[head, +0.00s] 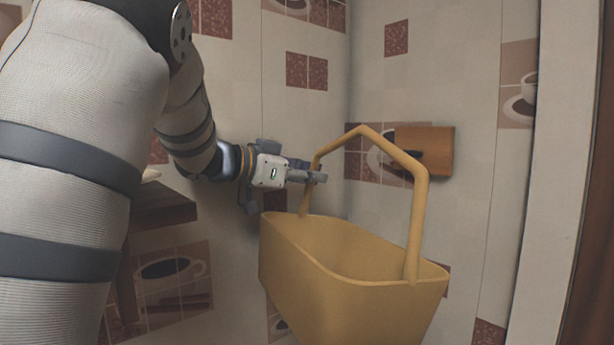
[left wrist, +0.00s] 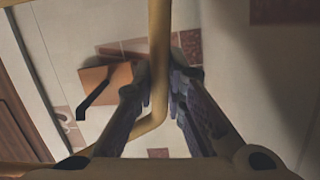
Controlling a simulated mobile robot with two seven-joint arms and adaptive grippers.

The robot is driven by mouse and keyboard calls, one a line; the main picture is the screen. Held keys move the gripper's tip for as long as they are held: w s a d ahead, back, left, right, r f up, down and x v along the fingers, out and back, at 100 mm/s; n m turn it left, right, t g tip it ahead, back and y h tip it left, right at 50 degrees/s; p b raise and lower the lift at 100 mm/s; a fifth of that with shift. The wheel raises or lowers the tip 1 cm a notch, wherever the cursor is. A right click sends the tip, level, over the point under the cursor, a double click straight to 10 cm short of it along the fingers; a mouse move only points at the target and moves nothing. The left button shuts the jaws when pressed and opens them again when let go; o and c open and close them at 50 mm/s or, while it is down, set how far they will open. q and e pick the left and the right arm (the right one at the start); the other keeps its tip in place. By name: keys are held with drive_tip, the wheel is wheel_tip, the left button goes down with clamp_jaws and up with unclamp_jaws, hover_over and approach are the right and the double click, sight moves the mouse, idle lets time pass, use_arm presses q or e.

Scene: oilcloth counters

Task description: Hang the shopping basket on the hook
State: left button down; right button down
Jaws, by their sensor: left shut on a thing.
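The yellow shopping basket (head: 330,300) hangs upright in the head view, with its arched handle (head: 417,220) standing above the rim. The bottom of the basket is cut off by the picture's lower edge. My left gripper (head: 316,176) is shut on the left side of the handle. In the left wrist view the handle (left wrist: 159,45) runs between the two fingers. The hook (head: 434,157) is a dark peg on a wooden board (head: 440,140) on the tiled wall, behind the handle's arch. The dark hook also shows in the left wrist view (left wrist: 92,98), left of the fingers. My right gripper is out of view.
A brown wooden shelf or table edge (head: 160,207) stands at the left, under my arm. The tiled walls meet in a corner behind the basket. A pale upright frame (head: 560,180) stands at the right. The wall around the board looks clear.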

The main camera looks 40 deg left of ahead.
use_arm(q)
drive_tip(key=a+x, duration=0.1)
drive_tip(key=x, duration=0.8)
drive_tip(key=shift+w+d, duration=0.3)
drive_tip(key=shift+w, duration=0.2)
drive_tip(key=shift+f, duration=0.1)
idle(0.4)
